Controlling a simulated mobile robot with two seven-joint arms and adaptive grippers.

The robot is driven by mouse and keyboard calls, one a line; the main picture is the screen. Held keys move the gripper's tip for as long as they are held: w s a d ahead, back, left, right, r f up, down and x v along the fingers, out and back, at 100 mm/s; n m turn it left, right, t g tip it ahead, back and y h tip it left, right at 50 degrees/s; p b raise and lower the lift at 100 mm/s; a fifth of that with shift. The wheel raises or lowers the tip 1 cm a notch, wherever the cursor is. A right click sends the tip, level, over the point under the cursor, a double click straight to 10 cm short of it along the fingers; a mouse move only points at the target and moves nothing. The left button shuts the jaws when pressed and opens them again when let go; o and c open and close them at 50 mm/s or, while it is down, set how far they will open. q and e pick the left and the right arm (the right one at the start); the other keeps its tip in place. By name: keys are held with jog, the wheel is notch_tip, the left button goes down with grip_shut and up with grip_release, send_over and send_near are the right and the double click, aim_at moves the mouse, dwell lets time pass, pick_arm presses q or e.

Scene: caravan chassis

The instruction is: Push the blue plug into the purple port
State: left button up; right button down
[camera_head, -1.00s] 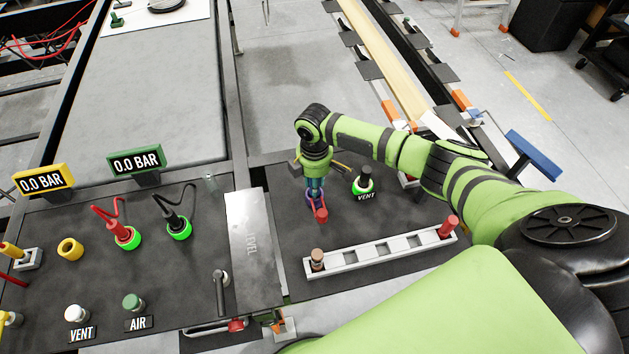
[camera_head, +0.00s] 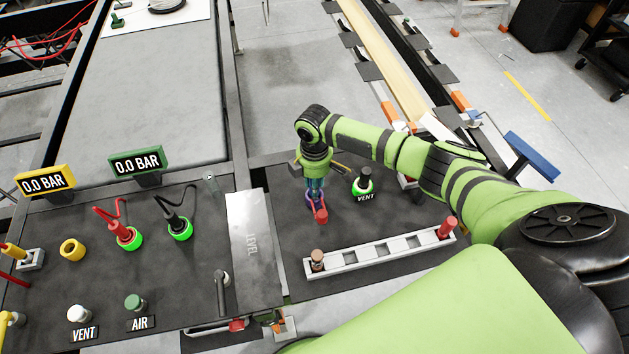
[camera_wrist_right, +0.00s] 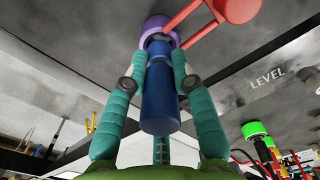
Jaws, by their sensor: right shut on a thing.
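My right gripper (camera_head: 315,186) points down at the dark panel on the right. It is shut on the blue plug (camera_wrist_right: 160,98), with a teal finger on each side of it in the right wrist view. The purple port (camera_wrist_right: 158,32) is a ring at the plug's far end, and it also shows below the fingers in the head view (camera_head: 311,198). The plug is in line with the port, and its far end meets the ring. How deep it sits inside cannot be told. My left gripper is not in view.
A red handle (camera_head: 321,216) sticks out right beside the port. A black VENT plug (camera_head: 364,182) in a green ring stands to the right. A white rack (camera_head: 372,256) with a brown and a red plug lies in front. A metal LEVEL plate (camera_head: 250,240) is to the left.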

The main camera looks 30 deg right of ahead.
jog(key=shift+p, duration=0.45)
dwell(0.9)
jog(key=shift+f+b, duration=0.65)
jog(key=shift+f, duration=0.3)
jog(key=c, duration=0.9)
grip_release()
jog(key=shift+c, duration=0.2)
notch_tip(320, 180, up, 12)
jog(key=shift+r, duration=0.1)
